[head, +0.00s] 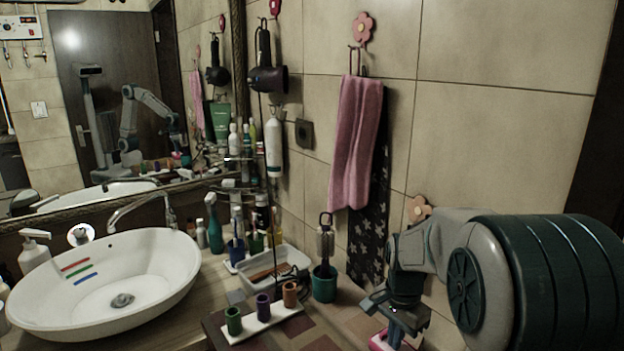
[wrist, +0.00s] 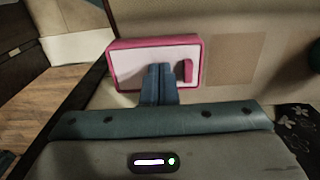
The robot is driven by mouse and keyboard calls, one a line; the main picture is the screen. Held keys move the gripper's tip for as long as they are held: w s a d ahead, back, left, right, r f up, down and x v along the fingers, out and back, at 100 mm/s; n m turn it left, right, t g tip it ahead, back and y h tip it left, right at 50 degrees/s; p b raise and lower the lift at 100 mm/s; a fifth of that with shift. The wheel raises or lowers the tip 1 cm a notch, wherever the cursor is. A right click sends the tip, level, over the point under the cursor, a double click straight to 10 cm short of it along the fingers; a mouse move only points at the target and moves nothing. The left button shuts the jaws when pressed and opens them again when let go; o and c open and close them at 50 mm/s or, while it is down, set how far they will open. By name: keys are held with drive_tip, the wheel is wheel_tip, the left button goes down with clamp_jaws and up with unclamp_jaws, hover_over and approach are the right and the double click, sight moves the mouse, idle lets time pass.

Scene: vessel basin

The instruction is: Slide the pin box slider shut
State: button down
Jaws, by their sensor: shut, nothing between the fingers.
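The pin box (wrist: 127,66) shows in the wrist view as a pink-rimmed box with a white top panel. Its slider (wrist: 188,71) is a small pink upright bar near the right end of the panel. My gripper (wrist: 160,68) is shut and empty, its blue fingers over the white panel, just left of the slider. I cannot tell whether the fingertips touch the panel or the slider. In the head view, the pin box (head: 378,342) is a pink patch at the bottom edge, mostly hidden under my gripper (head: 394,336).
A teal cup (head: 324,287) with a brush stands left of my gripper. A white holder (head: 262,325) carries green, purple and orange cylinders. A white tray (head: 262,262) and the sink basin (head: 150,245) lie further left. A pink towel (head: 354,145) hangs on the tiled wall.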

wheel_tip(320, 180, up, 7)
drive_tip(key=p, duration=0.5)
idle(0.5)
drive_tip(key=s+a+r+n+t, duration=0.1)
drive_tip(key=s+r+n, duration=0.1)
drive_tip(key=s+n, duration=0.3)
drive_tip(key=s+a+r+n+t, duration=0.1)
drive_tip(key=s+n, duration=0.4)
drive_tip(key=s, duration=0.8)
wheel_tip(320, 180, up, 3)
drive_tip(key=shift+s+a+f+n+t, duration=0.15)
drive_tip(key=shift+s+n+t, duration=0.2)
drive_tip(key=shift+t, duration=0.45)
drive_tip(key=shift+w, duration=0.1)
